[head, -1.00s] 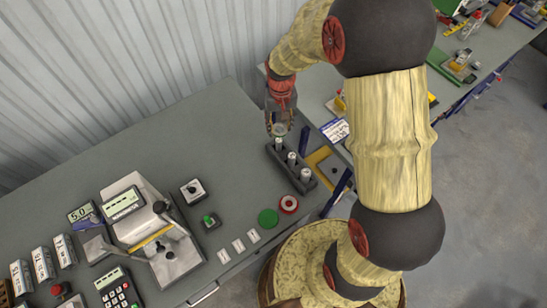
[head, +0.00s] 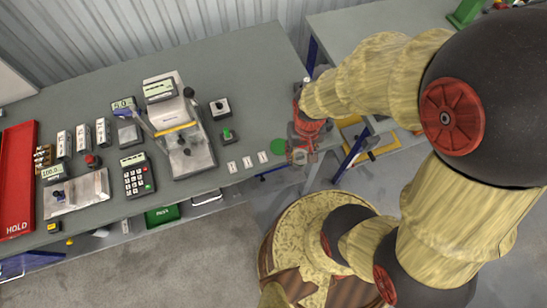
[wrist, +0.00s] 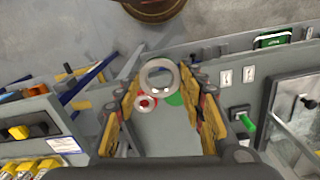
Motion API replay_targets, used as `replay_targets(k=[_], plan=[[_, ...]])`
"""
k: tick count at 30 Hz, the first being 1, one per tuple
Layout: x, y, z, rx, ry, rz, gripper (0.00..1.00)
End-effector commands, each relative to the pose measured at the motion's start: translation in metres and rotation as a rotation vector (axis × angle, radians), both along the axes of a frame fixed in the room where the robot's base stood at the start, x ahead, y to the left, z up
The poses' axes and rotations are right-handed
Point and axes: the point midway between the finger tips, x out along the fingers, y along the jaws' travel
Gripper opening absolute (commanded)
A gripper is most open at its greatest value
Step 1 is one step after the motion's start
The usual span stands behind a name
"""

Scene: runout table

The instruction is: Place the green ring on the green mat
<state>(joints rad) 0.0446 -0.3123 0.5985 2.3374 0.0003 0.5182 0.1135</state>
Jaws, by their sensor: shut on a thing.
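My gripper (head: 300,153) is shut on a ring (wrist: 160,61), which looks pale grey rather than green in the wrist view. The ring is between the fingertips, above the table's front edge area. The green mat (head: 279,146) is a flat round disc just left of my gripper in the head view. It also shows in the wrist view (wrist: 175,99), partly hidden behind the right finger. A red round mat (wrist: 154,103) with a whitish ring (wrist: 146,105) on it lies beside the green mat.
The post rack is mostly hidden by my arm. A second table (head: 345,25) stands across a gap.

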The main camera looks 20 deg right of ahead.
Motion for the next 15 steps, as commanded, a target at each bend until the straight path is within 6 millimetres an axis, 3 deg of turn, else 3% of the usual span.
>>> replay_targets(k=[5, 15], plan=[[-0.012, 0.001, -0.009, 0.000, 0.001, 0.001, 0.06], [0.046, 0.005, -0.034, 0.000, 0.002, 0.002, 0.06]])
